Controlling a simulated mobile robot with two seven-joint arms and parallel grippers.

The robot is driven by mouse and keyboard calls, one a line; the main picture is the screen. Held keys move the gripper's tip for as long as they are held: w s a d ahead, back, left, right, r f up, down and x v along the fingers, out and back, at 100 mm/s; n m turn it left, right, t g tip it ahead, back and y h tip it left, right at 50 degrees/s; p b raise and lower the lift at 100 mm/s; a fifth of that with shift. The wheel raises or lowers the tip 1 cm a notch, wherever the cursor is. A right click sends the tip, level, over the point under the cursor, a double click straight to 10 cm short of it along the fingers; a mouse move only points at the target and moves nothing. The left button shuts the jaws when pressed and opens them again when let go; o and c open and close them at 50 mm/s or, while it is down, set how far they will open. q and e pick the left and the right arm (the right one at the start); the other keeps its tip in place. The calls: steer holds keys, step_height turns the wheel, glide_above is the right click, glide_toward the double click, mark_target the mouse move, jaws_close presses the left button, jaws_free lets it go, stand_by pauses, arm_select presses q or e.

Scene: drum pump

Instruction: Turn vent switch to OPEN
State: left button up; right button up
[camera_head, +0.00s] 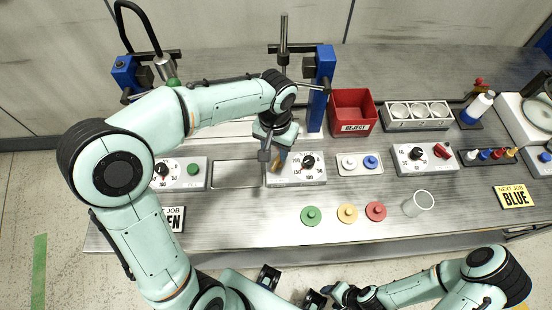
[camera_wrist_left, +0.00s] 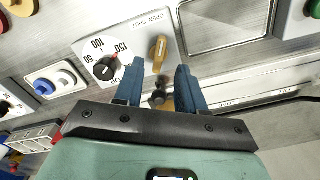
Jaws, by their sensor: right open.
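The vent switch is a brass-coloured lever (camera_wrist_left: 158,52) on a pale panel, beside OPEN and SHUT lettering. I cannot tell which word it points to. A round dial (camera_wrist_left: 106,68) with a black knob is on the same panel; it also shows in the head view (camera_head: 308,162). My left gripper (camera_wrist_left: 158,88) is open, its two blue fingers apart and pointing at the panel, with the lever just beyond the gap between them. In the head view the left gripper (camera_head: 280,158) is over the panel's left end and largely hides the lever. My right gripper (camera_head: 293,289) is open and empty below the bench's front edge.
A red reject bin (camera_head: 352,112) stands behind the panel, and a blue-posted stand (camera_head: 322,85) is at the back. Green, yellow and red discs (camera_head: 347,213) and a clear cup (camera_head: 418,203) are at the front. An empty recess (camera_head: 236,174) lies left of the panel.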

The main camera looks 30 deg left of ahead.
mark_target(275, 163)
arm_select(q)
step_height(275, 163, down, 6)
steer(key=shift+r, duration=0.25)
jaws_close()
